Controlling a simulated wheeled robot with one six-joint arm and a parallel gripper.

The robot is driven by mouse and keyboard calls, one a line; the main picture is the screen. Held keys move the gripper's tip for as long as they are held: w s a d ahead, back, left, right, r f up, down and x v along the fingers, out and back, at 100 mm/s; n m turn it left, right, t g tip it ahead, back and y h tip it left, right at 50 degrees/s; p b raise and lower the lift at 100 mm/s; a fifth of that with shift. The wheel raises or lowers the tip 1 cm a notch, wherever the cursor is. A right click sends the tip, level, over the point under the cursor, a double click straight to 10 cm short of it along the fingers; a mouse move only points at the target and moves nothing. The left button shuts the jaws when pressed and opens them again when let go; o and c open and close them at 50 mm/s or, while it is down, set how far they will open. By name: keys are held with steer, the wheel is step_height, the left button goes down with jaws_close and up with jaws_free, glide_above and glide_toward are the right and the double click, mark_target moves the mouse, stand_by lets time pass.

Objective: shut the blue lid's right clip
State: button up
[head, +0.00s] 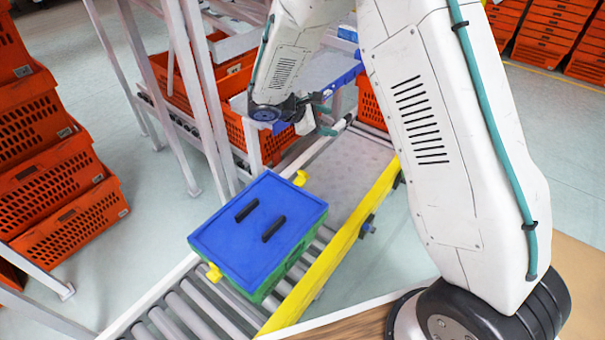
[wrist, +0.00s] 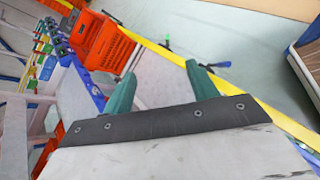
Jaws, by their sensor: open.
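The blue lid (head: 262,208) lies flat on a green crate (head: 272,292) on the roller conveyor, with two black bars on its top. A yellow clip (head: 300,178) stands out from the lid's far right edge, seemingly swung outward. Another yellow clip (head: 214,271) sits at the near left edge. My gripper (head: 325,119) is beyond the lid, up and to the right of the far clip, apart from it. In the wrist view its two teal fingers (wrist: 161,69) are spread with nothing between them. The lid and clips do not show in the wrist view.
A yellow rail (head: 335,250) runs along the conveyor's right side. Orange totes (head: 65,190) are stacked at left, and others (head: 240,130) stand on a rack behind the conveyor. A grey flat conveyor section (head: 345,170) beyond the crate is clear.

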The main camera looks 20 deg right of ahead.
steer(key=w+a+f+n+t, duration=0.2)
steer(key=w+a+f+n, duration=0.1)
steer(key=f, duration=0.4)
steer(key=w+a+f+n+t, duration=0.1)
steer(key=w+a+f+n, duration=0.15)
steer(key=f, duration=0.55)
steer(key=n+t, duration=0.3)
steer(key=n, duration=0.2)
glide_toward(301, 174)
steer(key=x, duration=0.3)
steer(key=shift+w+d+r, duration=0.1)
steer(key=shift+d+r, duration=0.1)
steer(key=x, duration=0.6)
steer(key=shift+w+d+f, duration=0.15)
steer(key=shift+d+f, duration=0.1)
steer(key=shift+f, duration=0.1)
steer(key=shift+w+d+f, duration=0.15)
steer(key=shift+w+d, duration=0.15)
steer(key=shift+d, duration=0.05)
steer(key=c, duration=1)
